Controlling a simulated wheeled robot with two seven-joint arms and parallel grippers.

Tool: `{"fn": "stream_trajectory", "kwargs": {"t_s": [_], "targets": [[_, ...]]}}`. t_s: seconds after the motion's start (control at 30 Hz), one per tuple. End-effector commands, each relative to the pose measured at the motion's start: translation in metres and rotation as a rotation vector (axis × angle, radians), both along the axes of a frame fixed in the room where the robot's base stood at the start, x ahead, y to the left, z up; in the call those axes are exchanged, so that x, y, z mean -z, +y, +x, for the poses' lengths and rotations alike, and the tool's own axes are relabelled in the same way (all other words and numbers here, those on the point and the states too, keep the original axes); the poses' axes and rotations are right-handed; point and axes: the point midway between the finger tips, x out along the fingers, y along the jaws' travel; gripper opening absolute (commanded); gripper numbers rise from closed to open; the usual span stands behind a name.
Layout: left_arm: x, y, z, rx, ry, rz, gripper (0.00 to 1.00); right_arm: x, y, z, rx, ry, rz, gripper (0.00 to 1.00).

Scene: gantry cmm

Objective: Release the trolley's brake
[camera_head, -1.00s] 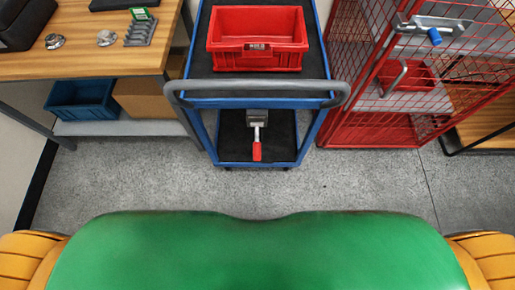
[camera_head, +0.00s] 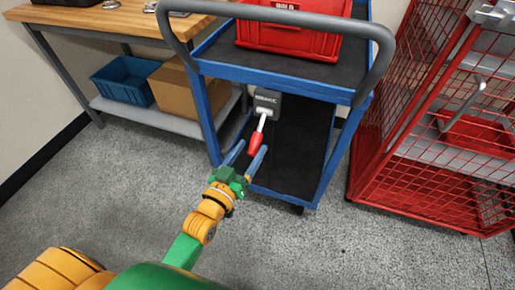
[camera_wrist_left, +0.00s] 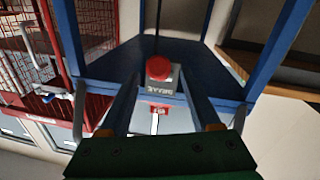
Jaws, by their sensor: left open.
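The blue trolley (camera_head: 225,138) stands in front of me with a grey bent push handle (camera_head: 270,15). Its brake is a grey box marked BRAKE (camera_head: 267,103) with a short white lever ending in a red grip (camera_head: 256,140), which slants down toward me. My left gripper (camera_head: 246,158) is open, with its two blue fingers pointing at the red grip, one on each side in the picture. In the left wrist view the red grip's end (camera_wrist_left: 159,64) lies beyond and between the fingers (camera_wrist_left: 158,92). I cannot tell whether they touch it. My right gripper is out of view.
A red crate (camera_head: 290,38) sits on the trolley's upper shelf. A red mesh cage (camera_head: 425,180) stands to the right. A wooden workbench (camera_head: 95,22) stands to the left, with a blue bin (camera_head: 122,82) and a cardboard box (camera_head: 172,88) on its lower shelf. The floor before the trolley is clear.

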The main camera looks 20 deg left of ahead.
Motion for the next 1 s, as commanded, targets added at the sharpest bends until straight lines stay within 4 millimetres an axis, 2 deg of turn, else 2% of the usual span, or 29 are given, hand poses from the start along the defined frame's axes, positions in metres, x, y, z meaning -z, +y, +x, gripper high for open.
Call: {"fn": "stream_trajectory", "kwargs": {"t_s": [0.1, 0.2, 0.47, 0.5, 0.73, 1.0], "targets": [[0.0, -0.003, 0.019, 0.0, -0.002, 0.001, 0.64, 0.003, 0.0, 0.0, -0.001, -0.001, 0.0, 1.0], [0.0, -0.004, 0.028, 0.0, 0.0, 0.001, 0.64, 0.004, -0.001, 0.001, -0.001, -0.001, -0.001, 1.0], [0.0, -0.005, 0.032, 0.001, 0.003, 0.001, 0.64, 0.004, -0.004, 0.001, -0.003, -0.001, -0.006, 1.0], [0.0, -0.005, 0.032, 0.001, 0.003, 0.001, 0.61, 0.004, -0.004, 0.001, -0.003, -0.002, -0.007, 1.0], [0.0, -0.005, 0.032, 0.001, 0.003, 0.001, 0.0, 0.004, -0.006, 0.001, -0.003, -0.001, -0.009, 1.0], [0.001, -0.005, 0.032, 0.001, 0.003, 0.001, 0.0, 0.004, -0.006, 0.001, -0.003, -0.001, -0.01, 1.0]]}}
